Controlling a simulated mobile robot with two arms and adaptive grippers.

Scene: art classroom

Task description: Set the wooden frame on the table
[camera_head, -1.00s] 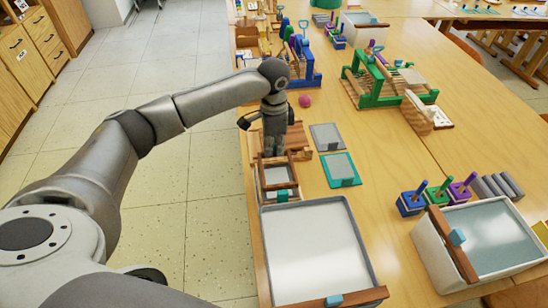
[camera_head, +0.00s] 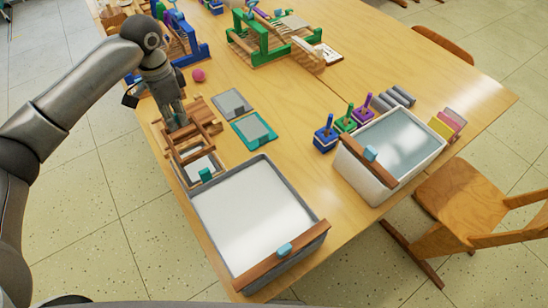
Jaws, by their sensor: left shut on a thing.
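The wooden frame (camera_head: 196,153) is a small brown rectangular frame near the table's left edge, just behind a large white tray. My left gripper (camera_head: 178,123) points down at the far side of the frame and is shut on it. Its fingertips are partly hidden among the wooden bars, and I cannot tell whether the frame touches the surface below. The table (camera_head: 300,180) is light wood. My right gripper is not in view.
The large grey-rimmed tray (camera_head: 203,219) stands at the near left edge. A grey board (camera_head: 232,103) and a teal-edged board (camera_head: 253,130) lie right of the frame. A white tub (camera_head: 367,180) stands at right, with a chair (camera_head: 470,200) beyond. The middle of the table is clear.

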